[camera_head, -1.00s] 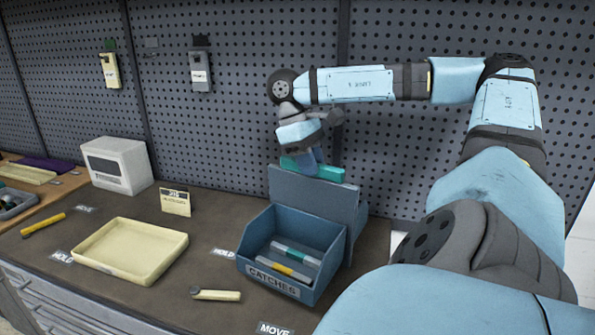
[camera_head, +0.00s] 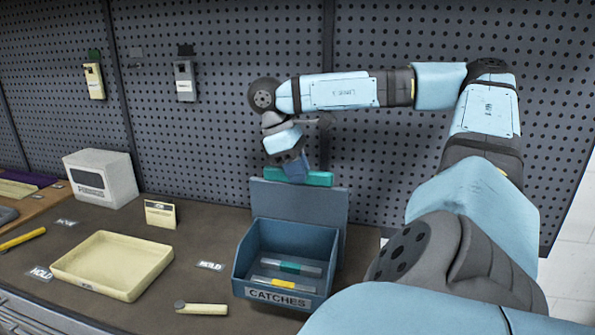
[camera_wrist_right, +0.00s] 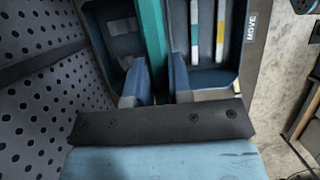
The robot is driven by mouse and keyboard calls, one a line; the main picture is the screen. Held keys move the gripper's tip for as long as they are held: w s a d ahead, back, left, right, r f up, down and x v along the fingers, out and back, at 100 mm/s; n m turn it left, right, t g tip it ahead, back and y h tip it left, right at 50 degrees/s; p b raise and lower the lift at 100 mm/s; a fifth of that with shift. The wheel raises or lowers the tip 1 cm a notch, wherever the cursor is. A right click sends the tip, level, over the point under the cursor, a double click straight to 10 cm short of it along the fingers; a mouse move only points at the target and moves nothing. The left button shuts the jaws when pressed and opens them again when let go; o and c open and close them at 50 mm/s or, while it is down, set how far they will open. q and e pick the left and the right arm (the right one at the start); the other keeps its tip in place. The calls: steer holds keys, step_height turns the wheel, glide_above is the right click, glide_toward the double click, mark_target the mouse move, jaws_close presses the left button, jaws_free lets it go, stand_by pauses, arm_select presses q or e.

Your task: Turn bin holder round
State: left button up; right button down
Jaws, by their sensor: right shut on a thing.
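The bin holder has a blue-grey upright back panel (camera_head: 328,208) with a teal bar handle (camera_head: 318,178) along its top. A blue open bin (camera_head: 240,262) with a CATCHES label faces the front. Strips with teal and yellow bands lie in it. My right gripper (camera_head: 296,172) is above the panel, shut on the teal handle. In the right wrist view, the gripper (camera_wrist_right: 157,82) has a finger on each side of the handle (camera_wrist_right: 151,40). A second bin (camera_wrist_right: 108,18) with grey pieces shows on the handle's other side. My left gripper is not in view.
A cream tray (camera_head: 112,289) lies left of the holder. A short cream tool (camera_head: 205,309) lies in front. A white box (camera_head: 112,172) and a small sign card (camera_head: 160,213) stand behind the tray. The pegboard wall (camera_head: 215,130) rises close behind.

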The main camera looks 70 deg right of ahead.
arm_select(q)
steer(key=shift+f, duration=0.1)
arm_select(e)
steer(key=shift+r, duration=0.1)
steer(key=c, duration=1)
jaws_free()
steer(key=shift+c, duration=0.2)
arm_select(q)
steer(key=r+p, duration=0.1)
steer(key=p, duration=0.2)
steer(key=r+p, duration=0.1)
steer(key=p, duration=0.1)
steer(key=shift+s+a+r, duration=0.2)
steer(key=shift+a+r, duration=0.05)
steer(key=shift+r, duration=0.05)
arm_select(e)
steer(key=v, duration=1.3)
steer(key=shift+w+r, duration=0.2)
steer(key=shift+r, duration=0.15)
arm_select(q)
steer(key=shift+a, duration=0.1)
